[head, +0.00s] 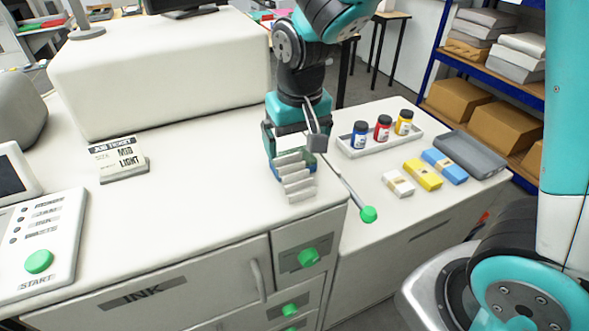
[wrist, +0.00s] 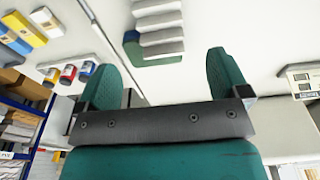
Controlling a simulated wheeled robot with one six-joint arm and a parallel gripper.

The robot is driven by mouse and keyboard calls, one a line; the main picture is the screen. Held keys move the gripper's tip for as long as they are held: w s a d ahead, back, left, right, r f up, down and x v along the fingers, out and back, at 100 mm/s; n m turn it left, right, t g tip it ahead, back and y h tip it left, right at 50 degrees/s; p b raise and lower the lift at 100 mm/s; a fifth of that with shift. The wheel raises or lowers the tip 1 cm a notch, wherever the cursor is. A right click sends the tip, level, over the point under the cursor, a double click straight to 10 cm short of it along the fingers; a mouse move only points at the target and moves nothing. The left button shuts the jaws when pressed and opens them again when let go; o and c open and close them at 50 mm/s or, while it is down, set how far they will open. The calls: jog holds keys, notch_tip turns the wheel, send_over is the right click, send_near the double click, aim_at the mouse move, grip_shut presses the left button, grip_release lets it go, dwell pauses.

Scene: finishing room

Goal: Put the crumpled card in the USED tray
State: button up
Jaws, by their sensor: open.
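A white pleated card (head: 297,183), folded in several ridges, is on the white counter near its right edge. It also shows in the wrist view (wrist: 159,24), at the top. My gripper (head: 294,148) is open and points down just behind the card; in the wrist view its two fingers (wrist: 167,62) are apart with the card beyond their tips. I cannot tell whether a finger touches it. A dark green and blue piece (wrist: 150,52) lies against the card. A grey tray (head: 470,155) is at the far right; no USED label is readable.
A lever with a green knob (head: 368,214) sticks out right of the card. Ink jars stand in a white holder (head: 380,140); white, yellow and blue packs (head: 422,175) lie before it. A large white housing (head: 160,70) and a job ticket (head: 120,155) are left.

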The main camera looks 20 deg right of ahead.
aim_at(295, 171)
jog(key=f, duration=0.3)
jog(key=shift+w+f, duration=0.2)
jog(key=shift+w+f+p, duration=0.15)
jog(key=shift+f+p, duration=1.2)
jog(key=shift+f, duration=1.35)
jog(key=c, duration=1.1)
jog(key=shift+o, duration=0.2)
jog(key=shift+r, duration=0.1)
